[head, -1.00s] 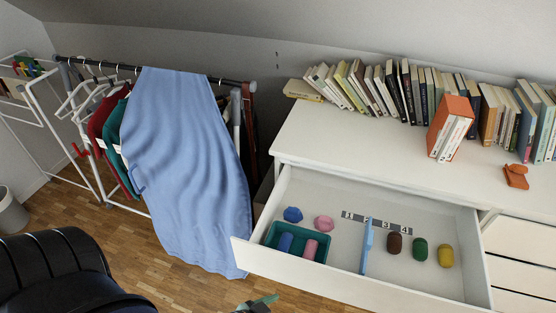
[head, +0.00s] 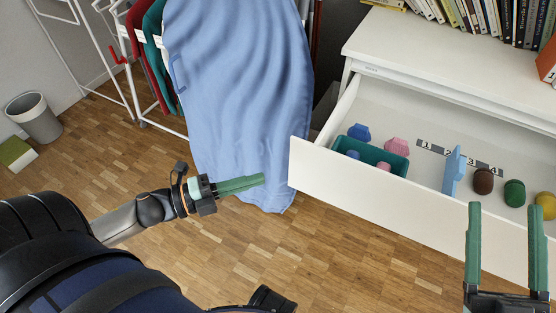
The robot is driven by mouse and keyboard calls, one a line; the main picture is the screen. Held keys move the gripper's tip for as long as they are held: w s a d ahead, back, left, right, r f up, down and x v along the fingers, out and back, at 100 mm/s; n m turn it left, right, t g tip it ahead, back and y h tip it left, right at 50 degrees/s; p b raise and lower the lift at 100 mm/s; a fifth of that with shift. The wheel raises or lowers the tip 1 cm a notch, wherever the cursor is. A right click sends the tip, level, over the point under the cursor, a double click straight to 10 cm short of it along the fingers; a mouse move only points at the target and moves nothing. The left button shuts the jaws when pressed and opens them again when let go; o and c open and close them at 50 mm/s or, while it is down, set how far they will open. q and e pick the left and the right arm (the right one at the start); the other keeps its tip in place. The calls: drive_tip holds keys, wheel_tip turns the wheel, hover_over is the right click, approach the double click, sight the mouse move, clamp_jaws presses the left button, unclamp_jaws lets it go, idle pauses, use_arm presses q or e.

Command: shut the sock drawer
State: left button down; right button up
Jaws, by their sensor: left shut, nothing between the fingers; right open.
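The white sock drawer (head: 345,187) stands open on the right of the head view, below the white dresser top (head: 440,47). Inside are a teal tray (head: 399,162), a blue divider (head: 453,172), a number strip (head: 460,156) and brown (head: 484,181), green (head: 514,193) and yellow (head: 546,204) rolled socks. My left gripper (head: 262,180) is shut and empty, left of the drawer front and apart from it. My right gripper (head: 505,212) is open and empty, in front of the drawer's right part; it hides some of the front. I cannot tell whether it touches.
A blue cloth (head: 235,90) hangs from a clothes rack just left of the drawer. A grey bin (head: 35,118) and a green-topped box (head: 15,153) stand at far left. Books (head: 500,22) line the dresser's back. The wooden floor (head: 300,245) before the drawer is clear.

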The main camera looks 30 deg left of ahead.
use_arm(q)
drive_tip(key=m, duration=0.1)
drive_tip(key=b, duration=0.1)
approach(320, 154)
drive_tip(key=s+d, duration=0.1)
drive_tip(key=s, duration=0.1)
drive_tip(key=shift+g+h, duration=0.3)
drive_tip(key=shift+w+d+f+b, duration=0.1)
drive_tip(key=shift+w+d+b, duration=0.25)
drive_tip(key=shift+w, duration=0.75)
drive_tip(key=shift+w+d+b, duration=0.2)
drive_tip(key=shift+w+d, duration=0.35)
drive_tip(key=shift+w, duration=0.55)
drive_tip(key=shift+w+d+f+b, duration=0.1)
drive_tip(key=shift+w+d+b, duration=0.25)
drive_tip(key=shift+w, duration=0.75)
use_arm(e)
drive_tip(key=s+a+r+n+y, duration=0.1)
drive_tip(key=s+r+n+y, duration=0.3)
drive_tip(key=y, duration=0.1)
drive_tip(key=shift+s+a+r+y, duration=0.15)
drive_tip(key=shift+s+y, duration=0.2)
drive_tip(key=shift+y, duration=0.05)
use_arm(q)
drive_tip(key=shift+w+d+r, duration=0.1)
use_arm(e)
drive_tip(key=shift+t, duration=0.3)
